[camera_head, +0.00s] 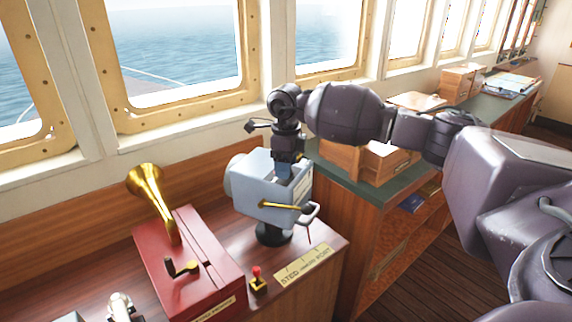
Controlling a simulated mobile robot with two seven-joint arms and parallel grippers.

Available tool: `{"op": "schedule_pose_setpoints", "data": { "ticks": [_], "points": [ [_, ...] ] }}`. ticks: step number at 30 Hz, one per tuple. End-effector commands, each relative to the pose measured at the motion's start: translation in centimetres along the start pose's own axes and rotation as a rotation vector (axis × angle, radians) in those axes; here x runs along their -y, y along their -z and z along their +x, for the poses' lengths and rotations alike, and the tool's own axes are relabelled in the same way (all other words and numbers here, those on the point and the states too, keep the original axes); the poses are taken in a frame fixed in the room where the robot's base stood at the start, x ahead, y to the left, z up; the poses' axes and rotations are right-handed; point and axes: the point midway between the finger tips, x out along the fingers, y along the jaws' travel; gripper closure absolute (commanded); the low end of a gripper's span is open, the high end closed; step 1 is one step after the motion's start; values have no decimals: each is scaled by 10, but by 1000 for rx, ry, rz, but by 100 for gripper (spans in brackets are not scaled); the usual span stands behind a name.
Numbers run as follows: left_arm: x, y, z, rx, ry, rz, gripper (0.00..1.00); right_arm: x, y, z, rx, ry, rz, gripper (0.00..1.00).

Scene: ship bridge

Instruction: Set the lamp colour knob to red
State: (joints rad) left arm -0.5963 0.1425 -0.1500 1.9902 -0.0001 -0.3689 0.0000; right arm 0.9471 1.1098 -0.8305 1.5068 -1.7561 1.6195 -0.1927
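A pale blue-grey lamp housing (268,187) stands on a dark round base (273,234) on the wooden console. A brass rod or lever (280,206) runs along its near side, and a looped grey handle (310,215) sticks out at its right. My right arm comes in from the right above the lamp. My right gripper (288,168) points down at the lamp's top and covers part of it. Whether its fingers touch anything or are shut cannot be made out. No colour knob can be clearly picked out; the gripper may hide it. My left gripper is not in view.
A red box with a brass horn (147,190) and a crank stands left of the lamp. A small red-tipped switch (257,276) and a lettered plate (303,265) are in front. Windows line the back. A green-topped cabinet (345,181) with wooden boxes stands right.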

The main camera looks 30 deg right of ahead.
Motion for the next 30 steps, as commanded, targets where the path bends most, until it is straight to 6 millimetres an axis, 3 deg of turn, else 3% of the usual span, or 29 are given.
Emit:
{"op": "schedule_pose_setpoints", "data": {
  "ticks": [11,24,30],
  "points": [
    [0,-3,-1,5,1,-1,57,0,0,-5,0,-1,-1,43],
    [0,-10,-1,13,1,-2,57,0,0,-77,0,1,0,43],
    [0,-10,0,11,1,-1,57,0,0,-100,-1,-1,0,43]
  ]
}}
